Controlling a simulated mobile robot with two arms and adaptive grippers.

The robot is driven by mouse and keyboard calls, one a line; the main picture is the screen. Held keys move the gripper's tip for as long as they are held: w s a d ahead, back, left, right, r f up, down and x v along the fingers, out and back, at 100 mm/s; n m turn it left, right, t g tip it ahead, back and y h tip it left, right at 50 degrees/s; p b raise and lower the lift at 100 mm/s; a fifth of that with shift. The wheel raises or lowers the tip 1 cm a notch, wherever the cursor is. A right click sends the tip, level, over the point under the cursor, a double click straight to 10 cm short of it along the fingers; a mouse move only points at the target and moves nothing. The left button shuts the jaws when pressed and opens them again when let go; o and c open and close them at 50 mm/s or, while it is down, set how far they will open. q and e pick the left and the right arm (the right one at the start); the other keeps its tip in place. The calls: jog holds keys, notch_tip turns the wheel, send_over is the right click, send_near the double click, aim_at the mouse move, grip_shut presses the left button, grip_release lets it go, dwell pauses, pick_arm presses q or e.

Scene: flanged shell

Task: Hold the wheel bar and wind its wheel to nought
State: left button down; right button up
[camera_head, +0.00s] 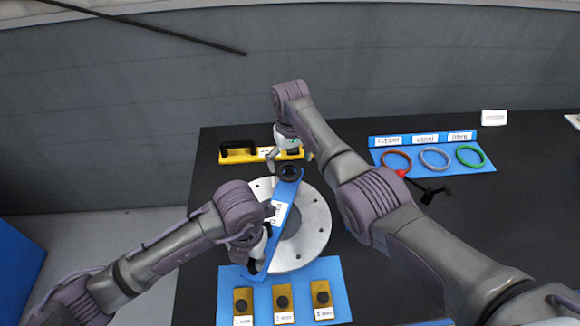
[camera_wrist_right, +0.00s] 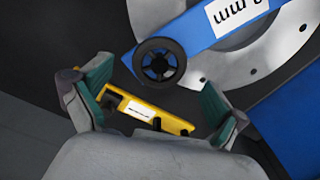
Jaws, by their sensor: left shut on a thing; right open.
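The wheel bar (camera_head: 286,207) is a long blue bar with a white label, lying slantwise over a round grey flange (camera_head: 316,222). Its black spoked wheel (camera_head: 289,173) is at the far end and also shows in the right wrist view (camera_wrist_right: 160,62). My left gripper (camera_head: 262,240) is shut on the bar toward its near end. My right gripper (camera_head: 288,158) is open by the wheel; in the wrist view its fingers (camera_wrist_right: 155,85) stand apart, with the wheel just beyond the tips. Whether they touch it I cannot tell. The label's number is not readable.
A yellow tool with a black handle (camera_head: 238,153) lies behind the wheel. A blue board (camera_head: 478,157) with red, grey and green rings is at the right, a red-and-black tool (camera_head: 428,191) before it. A blue mat (camera_head: 342,296) with several yellow blocks lies in front.

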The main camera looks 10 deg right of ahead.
aim_at(290, 172)
notch_tip(290, 172, up, 9)
dwell(0.3)
dwell(1.5)
pick_arm(q)
jog(key=c, duration=0.9)
grip_release()
jog(key=shift+r, duration=6)
